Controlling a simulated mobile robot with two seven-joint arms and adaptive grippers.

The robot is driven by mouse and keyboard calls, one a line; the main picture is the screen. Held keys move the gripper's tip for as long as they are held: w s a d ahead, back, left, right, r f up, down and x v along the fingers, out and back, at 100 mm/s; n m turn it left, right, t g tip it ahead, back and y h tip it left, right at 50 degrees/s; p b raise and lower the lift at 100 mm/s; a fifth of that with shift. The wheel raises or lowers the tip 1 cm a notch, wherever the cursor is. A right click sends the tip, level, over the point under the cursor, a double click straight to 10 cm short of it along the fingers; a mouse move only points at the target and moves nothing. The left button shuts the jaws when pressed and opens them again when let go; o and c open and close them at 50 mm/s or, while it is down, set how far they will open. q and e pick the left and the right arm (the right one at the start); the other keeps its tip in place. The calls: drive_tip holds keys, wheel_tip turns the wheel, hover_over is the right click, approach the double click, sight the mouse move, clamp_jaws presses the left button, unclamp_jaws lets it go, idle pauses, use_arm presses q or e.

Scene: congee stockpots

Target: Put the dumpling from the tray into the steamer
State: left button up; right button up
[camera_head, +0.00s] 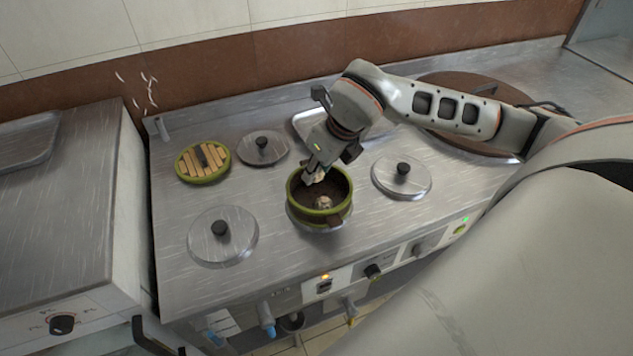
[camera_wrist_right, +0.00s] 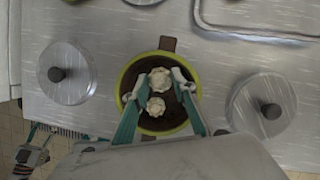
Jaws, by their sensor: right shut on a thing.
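The round green-rimmed steamer (camera_head: 345,212) stands open on the stove top, and it fills the middle of the right wrist view (camera_wrist_right: 125,82). One pale dumpling (camera_head: 323,202) lies inside it on the near side, also seen in the wrist view (camera_wrist_right: 156,106). My right gripper (camera_head: 317,176) is shut on another pale dumpling (camera_wrist_right: 160,82), held over the far part of the steamer's opening. The metal tray (camera_head: 302,122) lies behind the steamer, partly hidden by my right arm. What seems to be my left gripper (camera_wrist_right: 38,145) shows small at the wrist view's lower left; its jaws are unclear.
A slatted bamboo lid with green rim (camera_head: 203,161) lies at the back left. Metal lids with black knobs lie left (camera_head: 240,222), right (camera_head: 418,185) and at the back (camera_head: 275,150). A large brown round cover (camera_head: 450,88) is behind my arm. Bare stove top surrounds the steamer.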

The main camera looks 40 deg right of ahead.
sight(321, 177)
wheel_tip(321, 177, down, 4)
drive_tip(key=shift+f+b, duration=0.1)
drive_tip(key=shift+b, duration=0.3)
drive_tip(key=o, duration=0.6)
drive_tip(key=shift+f, duration=0.1)
